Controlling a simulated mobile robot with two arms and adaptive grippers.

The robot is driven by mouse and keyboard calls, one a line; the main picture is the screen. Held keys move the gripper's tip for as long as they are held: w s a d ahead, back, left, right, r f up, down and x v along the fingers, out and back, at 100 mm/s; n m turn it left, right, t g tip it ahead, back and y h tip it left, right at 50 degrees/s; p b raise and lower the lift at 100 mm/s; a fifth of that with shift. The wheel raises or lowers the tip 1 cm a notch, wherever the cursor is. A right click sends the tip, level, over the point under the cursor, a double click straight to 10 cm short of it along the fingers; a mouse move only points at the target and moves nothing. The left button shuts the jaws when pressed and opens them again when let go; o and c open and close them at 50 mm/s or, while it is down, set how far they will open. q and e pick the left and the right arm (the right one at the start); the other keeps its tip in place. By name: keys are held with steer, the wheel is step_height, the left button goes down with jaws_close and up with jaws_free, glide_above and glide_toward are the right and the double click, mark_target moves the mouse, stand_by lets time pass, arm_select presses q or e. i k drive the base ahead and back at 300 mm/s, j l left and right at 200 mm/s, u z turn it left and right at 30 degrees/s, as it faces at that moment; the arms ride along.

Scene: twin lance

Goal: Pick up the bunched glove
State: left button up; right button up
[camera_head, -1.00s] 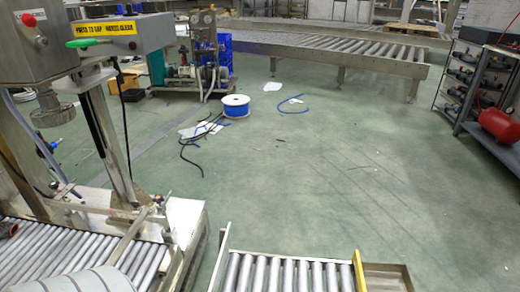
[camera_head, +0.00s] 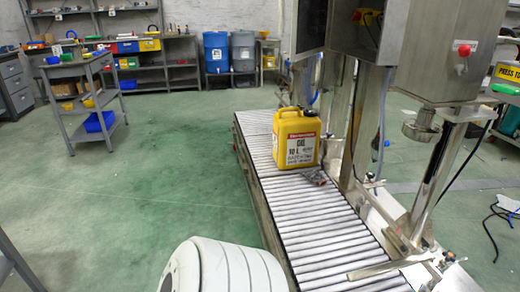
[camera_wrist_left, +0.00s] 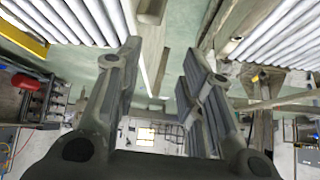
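A small crumpled grey and reddish thing (camera_head: 315,177) lies on the roller conveyor in the head view, just in front of a yellow oil can. It may be the bunched glove, but it is too small to tell for sure. My left gripper (camera_wrist_left: 162,58) shows only in the left wrist view. Its two fingers stand apart with nothing between them, and the thing on the conveyor is not recognisable in that view. My right gripper is in neither view.
The yellow oil can (camera_head: 296,138) stands upright on the roller conveyor (camera_head: 318,226). A steel filling machine (camera_head: 440,60) rises along the conveyor's right side. Green floor (camera_head: 170,165) is open to the left, with a grey cart (camera_head: 83,95) farther back.

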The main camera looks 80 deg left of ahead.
mark_target(314, 177)
steer(key=u, duration=1.8)
